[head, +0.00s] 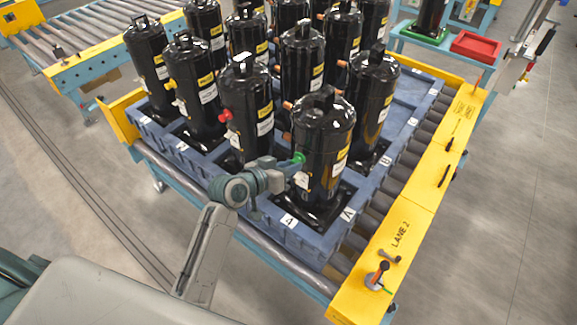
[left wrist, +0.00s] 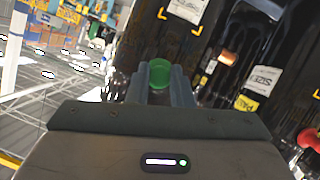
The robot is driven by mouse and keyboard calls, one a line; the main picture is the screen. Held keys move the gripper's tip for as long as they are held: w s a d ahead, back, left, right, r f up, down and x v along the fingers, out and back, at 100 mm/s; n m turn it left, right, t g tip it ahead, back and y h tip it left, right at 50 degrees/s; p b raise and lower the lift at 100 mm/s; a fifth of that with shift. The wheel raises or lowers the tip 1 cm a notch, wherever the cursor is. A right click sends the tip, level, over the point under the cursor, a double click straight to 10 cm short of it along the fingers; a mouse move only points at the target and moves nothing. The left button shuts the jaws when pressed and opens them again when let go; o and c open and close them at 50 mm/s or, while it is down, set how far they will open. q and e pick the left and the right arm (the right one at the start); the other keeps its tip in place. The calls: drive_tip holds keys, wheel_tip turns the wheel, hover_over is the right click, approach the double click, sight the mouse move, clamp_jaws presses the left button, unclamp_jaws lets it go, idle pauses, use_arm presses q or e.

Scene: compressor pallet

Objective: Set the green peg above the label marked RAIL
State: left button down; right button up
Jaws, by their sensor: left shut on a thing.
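The green peg (head: 298,157) is a small green cap at the side of the front black compressor (head: 322,135). My left gripper (head: 293,168) reaches in from the left and is shut on it. In the left wrist view, the green peg (left wrist: 160,73) sits between the two grey fingers, close to the dark compressor body. I cannot tell whether it is still seated in the compressor's port. No label clearly reads RAIL; small lettering on the yellow rail (head: 418,207) is too small to read, apart from LANE 2. My right gripper is not in view.
Several black compressors stand close together on a blue pallet (head: 268,222) over rollers. Others carry a red plug (head: 226,115) and a yellow plug (head: 171,83). A red tray (head: 475,46) stands at back right.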

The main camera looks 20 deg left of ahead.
use_arm(q)
drive_tip(key=shift+w+d, duration=0.2)
drive_tip(key=shift+w, duration=0.25)
drive_tip(key=shift+w, duration=0.2)
idle(0.4)
drive_tip(key=c, duration=1.2)
unclamp_jaws()
drive_tip(key=b+v, duration=0.3)
drive_tip(key=v, duration=0.7)
drive_tip(key=shift+s+a, duration=0.2)
drive_tip(key=shift+s, duration=0.1)
drive_tip(key=shift+r, duration=0.15)
